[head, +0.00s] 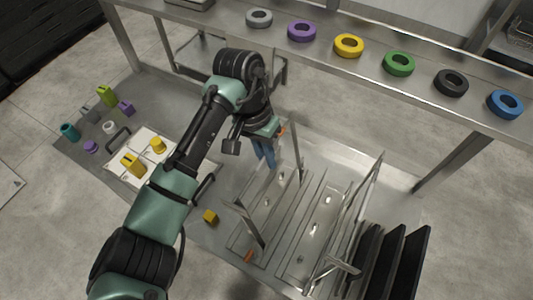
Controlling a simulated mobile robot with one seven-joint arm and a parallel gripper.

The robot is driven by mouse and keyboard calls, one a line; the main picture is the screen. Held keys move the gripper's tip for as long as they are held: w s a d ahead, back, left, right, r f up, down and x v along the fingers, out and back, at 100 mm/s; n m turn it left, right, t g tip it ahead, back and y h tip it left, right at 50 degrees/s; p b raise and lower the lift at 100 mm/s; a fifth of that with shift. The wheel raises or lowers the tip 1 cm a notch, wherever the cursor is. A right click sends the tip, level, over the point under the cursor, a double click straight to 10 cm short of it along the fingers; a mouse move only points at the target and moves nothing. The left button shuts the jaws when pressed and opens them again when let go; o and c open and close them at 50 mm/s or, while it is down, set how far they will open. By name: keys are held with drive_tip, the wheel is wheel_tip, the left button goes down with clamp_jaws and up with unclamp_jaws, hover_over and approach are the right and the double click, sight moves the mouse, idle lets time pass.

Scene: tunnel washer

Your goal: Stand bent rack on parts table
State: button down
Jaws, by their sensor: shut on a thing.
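My gripper (264,152), with blue fingers, is near the middle of the head view, pointing down. It is shut on the far end of a metal rack (250,222) with upright end bars and orange marks. My wrist hides part of the grip. The bar at this rack's near end leans. A second metal rack (345,222) stands close on the right. Both are over the low steel parts table (225,188); I cannot tell whether the held rack touches its surface.
Black upright panels (408,262) stand right of the racks. A yellow block (210,216) lies left of them. A white board (128,178) with yellow parts and several coloured pieces are at the left. A raised steel shelf (325,52) with several coloured rings crosses the back.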

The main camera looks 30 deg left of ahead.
drive_tip(key=shift+f, duration=0.2)
idle(0.6)
drive_tip(key=c, duration=0.9)
unclamp_jaws()
drive_tip(key=shift+o, duration=0.2)
drive_tip(key=shift+s+f, duration=0.1)
drive_tip(key=shift+f, duration=0.1)
drive_tip(key=v, duration=1.3)
drive_tip(key=shift+r, duration=0.1)
